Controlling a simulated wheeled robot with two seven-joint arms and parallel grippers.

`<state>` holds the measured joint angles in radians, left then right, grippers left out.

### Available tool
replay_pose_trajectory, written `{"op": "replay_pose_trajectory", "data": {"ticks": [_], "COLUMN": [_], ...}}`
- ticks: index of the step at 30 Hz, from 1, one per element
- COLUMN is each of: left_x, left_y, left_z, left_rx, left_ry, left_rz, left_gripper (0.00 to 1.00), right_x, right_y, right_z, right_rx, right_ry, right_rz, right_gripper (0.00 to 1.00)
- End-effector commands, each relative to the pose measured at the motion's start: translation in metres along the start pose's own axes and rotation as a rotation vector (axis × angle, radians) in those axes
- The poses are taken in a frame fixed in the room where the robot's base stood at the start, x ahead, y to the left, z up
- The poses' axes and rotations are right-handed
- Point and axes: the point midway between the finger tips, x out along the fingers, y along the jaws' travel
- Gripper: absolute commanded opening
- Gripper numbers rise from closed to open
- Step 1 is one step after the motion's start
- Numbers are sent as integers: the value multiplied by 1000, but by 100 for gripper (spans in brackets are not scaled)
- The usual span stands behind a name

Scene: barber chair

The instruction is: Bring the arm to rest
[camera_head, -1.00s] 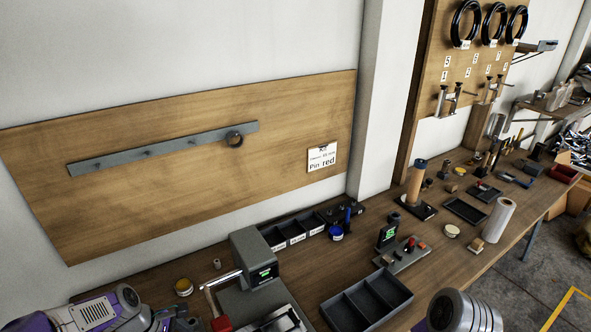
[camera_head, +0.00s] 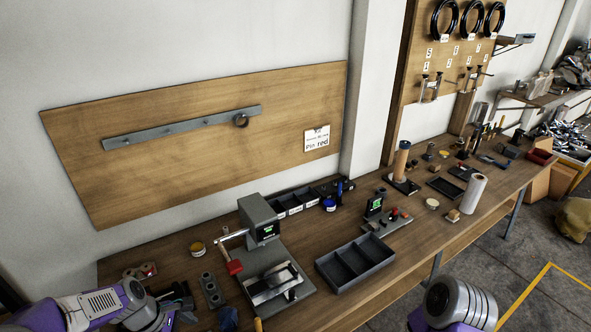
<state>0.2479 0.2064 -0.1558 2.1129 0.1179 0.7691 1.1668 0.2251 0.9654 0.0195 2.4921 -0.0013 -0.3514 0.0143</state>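My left arm comes in at the lower left, over the near left end of the workbench. Its gripper (camera_head: 180,300) is dark and seen from behind, so I cannot tell whether its fingers are apart. My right arm shows only as a grey and purple joint at the bottom right, in front of the bench edge. The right gripper is outside the picture. No object shows clearly in either hand.
The wooden workbench (camera_head: 405,255) runs from lower left to upper right. On it stand a grey press (camera_head: 262,222) with a red-ended lever, a dark divided tray (camera_head: 352,264), a brown cylinder (camera_head: 401,160) and a white roll (camera_head: 473,194). Open floor (camera_head: 510,255) lies at the right.

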Motion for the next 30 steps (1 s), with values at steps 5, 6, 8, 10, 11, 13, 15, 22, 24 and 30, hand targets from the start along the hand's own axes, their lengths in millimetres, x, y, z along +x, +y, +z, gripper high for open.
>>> {"op": "replay_pose_trajectory", "data": {"ticks": [5,6,8,10,11,13,15,22,24,30], "left_x": [51,62,80,102,112,138,165,238,253,292], "left_y": [-4,-6,-9,-15,-18,-27,-41,-95,-111,-129], "left_z": [2,4,5,8,10,14,20,46,55,55], "left_rx": [189,236,310,404,450,569,708,1159,1276,1427], "left_ry": [22,27,33,38,40,42,39,9,-4,-9], "left_rz": [-26,-30,-37,-45,-49,-59,-70,-71,-63,-38], "left_gripper": [100,100,100,100,100,100,100,100,100,100], "right_x": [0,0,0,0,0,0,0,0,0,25], "right_y": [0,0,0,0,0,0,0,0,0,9], "right_z": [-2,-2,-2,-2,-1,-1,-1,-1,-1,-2], "right_rx": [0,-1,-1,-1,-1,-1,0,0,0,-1], "right_ry": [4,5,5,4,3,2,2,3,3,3], "right_rz": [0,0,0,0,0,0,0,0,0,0], "right_gripper": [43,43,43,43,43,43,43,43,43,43]}}
